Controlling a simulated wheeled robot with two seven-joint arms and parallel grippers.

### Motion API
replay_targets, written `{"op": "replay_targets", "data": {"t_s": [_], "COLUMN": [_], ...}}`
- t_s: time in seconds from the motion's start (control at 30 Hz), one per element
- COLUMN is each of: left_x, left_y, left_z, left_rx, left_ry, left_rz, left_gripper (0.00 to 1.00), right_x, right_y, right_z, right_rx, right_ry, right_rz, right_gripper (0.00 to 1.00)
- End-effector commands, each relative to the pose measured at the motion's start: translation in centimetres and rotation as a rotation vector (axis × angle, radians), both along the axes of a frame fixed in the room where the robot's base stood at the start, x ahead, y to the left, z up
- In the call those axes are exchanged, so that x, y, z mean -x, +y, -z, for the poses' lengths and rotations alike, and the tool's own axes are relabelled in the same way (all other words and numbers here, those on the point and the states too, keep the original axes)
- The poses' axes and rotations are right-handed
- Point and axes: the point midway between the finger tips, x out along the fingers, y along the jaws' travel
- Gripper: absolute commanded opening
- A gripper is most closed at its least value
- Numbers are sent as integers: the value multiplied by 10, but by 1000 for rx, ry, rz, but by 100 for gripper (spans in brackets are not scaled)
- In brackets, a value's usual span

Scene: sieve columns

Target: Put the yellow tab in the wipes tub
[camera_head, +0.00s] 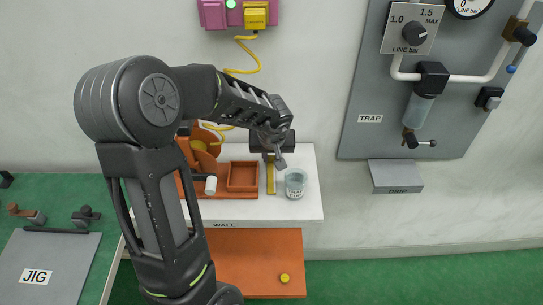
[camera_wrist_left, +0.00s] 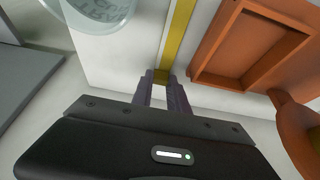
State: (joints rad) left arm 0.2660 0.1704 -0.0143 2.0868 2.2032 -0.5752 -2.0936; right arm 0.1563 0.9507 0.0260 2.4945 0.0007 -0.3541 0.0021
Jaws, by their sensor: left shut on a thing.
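The yellow tab (camera_head: 270,179) is a long narrow strip beside the clear tub in the head view. In the left wrist view the yellow tab (camera_wrist_left: 176,38) runs away from between my fingertips. My left gripper (camera_head: 278,160) is shut on its end; it also shows in the left wrist view (camera_wrist_left: 164,78). Whether the strip touches the white surface is unclear. The clear round wipes tub (camera_head: 295,184) with a small unreadable label stands just right of the tab; part of it shows in the left wrist view (camera_wrist_left: 104,8). My right gripper is out of view.
An orange tray (camera_head: 243,190) lies left of the tab on the white shelf (camera_head: 308,209). A white cylinder (camera_head: 211,186) lies near it. An orange board (camera_head: 240,262) with a yellow disc (camera_head: 285,278) is lower in front. A grey panel (camera_head: 365,95) hangs at right.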

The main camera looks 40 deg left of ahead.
Motion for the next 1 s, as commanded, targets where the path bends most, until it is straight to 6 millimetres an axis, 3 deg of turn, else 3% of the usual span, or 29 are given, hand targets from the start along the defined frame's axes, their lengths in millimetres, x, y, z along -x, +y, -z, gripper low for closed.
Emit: {"op": "replay_targets", "data": {"t_s": [0.2,0.23,0.47,0.8,1.0], "left_x": [0,0,0,0,5], "left_y": [0,0,0,0,-5], "left_z": [1,2,2,0,-22], "left_rx": [0,0,0,0,0], "left_ry": [2,1,0,-2,-2], "left_rz": [1,1,0,0,0], "left_gripper": [0,21,40,41,41], "right_x": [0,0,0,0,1], "right_y": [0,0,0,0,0], "right_z": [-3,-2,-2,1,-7], "right_rx": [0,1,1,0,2], "right_ry": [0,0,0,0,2], "right_rz": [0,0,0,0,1], "right_gripper": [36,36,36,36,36]}}
